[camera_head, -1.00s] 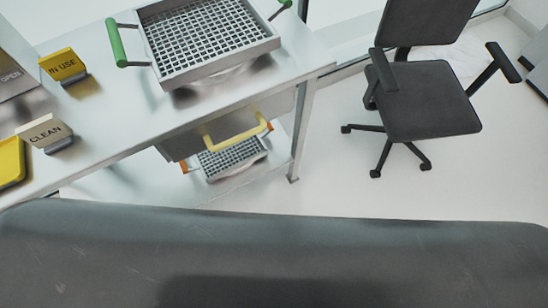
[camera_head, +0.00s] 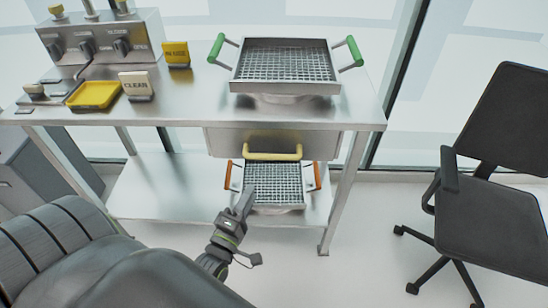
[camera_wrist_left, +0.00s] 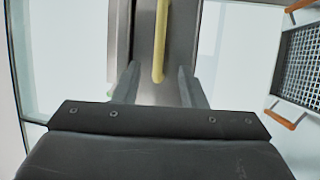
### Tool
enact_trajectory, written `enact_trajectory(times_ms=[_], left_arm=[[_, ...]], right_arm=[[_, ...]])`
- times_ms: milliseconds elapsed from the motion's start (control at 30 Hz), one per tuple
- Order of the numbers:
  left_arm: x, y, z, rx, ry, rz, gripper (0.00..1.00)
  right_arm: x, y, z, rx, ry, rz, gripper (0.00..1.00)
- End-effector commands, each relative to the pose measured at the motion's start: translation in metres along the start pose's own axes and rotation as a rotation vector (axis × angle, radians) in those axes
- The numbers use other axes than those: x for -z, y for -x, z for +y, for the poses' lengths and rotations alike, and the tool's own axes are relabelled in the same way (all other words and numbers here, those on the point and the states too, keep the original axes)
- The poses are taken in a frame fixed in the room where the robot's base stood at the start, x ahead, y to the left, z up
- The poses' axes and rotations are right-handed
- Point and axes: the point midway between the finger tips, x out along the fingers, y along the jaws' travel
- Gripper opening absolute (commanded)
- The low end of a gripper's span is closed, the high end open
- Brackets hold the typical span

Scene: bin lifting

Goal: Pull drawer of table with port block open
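The metal table (camera_head: 190,115) carries the metal block with knobs and ports (camera_head: 110,40) at its left end. Its drawer (camera_head: 318,145) is under the tabletop at right and looks shut. The drawer has a yellow handle (camera_head: 272,156). My left gripper (camera_head: 245,194) is below and slightly left of the handle in the head view, with no visible contact. In the left wrist view, its two fingers (camera_wrist_left: 158,75) are apart, and the yellow handle (camera_wrist_left: 161,40) appears lengthwise between them. The exact gap to the handle is unclear. My right gripper is not in view.
A green-handled mesh tray (camera_head: 285,88) stands on the tabletop. An orange-handled basket (camera_head: 275,190) is on the lower shelf below the drawer, close to my left gripper. A black office chair (camera_head: 490,200) stands at right. The floor between table and chair is clear.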

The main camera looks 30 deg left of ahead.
Motion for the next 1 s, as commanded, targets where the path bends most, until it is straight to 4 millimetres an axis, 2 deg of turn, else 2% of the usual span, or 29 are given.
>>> enact_trajectory(times_ms=[100, 600, 800, 1000], left_arm=[[0.0, -0.026, 0.004, -0.002, -0.001, -0.002, 0.38], [0.0, -0.119, 0.002, 0.001, -0.001, 0.0, 0.38], [0.0, -0.137, 0.0, 0.002, -0.002, 0.0, 0.38], [0.0, -0.141, -0.001, 0.003, -0.002, 0.0, 0.38]], right_arm=[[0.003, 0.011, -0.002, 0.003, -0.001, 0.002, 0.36], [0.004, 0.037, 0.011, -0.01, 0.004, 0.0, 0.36], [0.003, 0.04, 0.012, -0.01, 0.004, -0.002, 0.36], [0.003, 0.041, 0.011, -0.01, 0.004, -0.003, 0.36]])
